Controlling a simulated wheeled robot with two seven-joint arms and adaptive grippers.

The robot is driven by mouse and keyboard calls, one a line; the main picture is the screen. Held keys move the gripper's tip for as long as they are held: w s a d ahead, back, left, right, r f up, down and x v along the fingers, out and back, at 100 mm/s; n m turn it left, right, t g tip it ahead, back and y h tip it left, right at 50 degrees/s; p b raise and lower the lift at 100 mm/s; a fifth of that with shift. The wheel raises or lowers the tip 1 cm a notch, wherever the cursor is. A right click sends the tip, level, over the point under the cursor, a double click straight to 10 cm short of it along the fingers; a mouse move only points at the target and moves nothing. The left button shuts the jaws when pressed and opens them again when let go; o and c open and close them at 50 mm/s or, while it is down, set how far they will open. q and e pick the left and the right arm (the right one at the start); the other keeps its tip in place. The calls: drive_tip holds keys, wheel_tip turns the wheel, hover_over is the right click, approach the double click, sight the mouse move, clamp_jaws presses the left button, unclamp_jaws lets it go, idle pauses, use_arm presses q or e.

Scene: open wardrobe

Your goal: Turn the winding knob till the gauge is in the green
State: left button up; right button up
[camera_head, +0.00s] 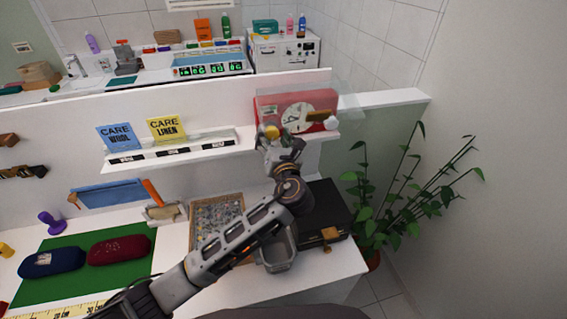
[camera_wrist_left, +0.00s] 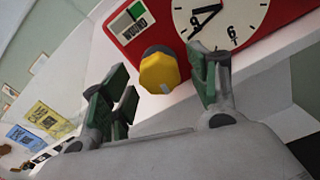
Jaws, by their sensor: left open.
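The red clock box (camera_head: 262,106) stands on the shelf, with a white dial (camera_wrist_left: 225,18) on its front. A yellow winding knob (camera_wrist_left: 158,70) with a dark collar sticks out below and left of the dial; it also shows in the head view (camera_head: 271,131). The gauge (camera_wrist_left: 127,20), marked "WOUND", has green and white areas; its exact reading is too small to tell. My left gripper (camera_wrist_left: 162,92) is open, its green-padded fingers on either side of the knob in the picture, apparently short of it. It partly hides the clock box in the head view (camera_head: 272,143). My right gripper is out of view.
Two care cards (camera_head: 167,128) stand left on the shelf (camera_head: 215,151). Below are a tray of small grey pieces (camera_head: 208,212), a grey bin (camera_head: 277,258), a black case (camera_head: 328,215) and a green mat (camera_head: 70,286) with cases. A plant (camera_head: 400,205) stands right.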

use_arm(q)
drive_tip(key=shift+n, duration=0.3)
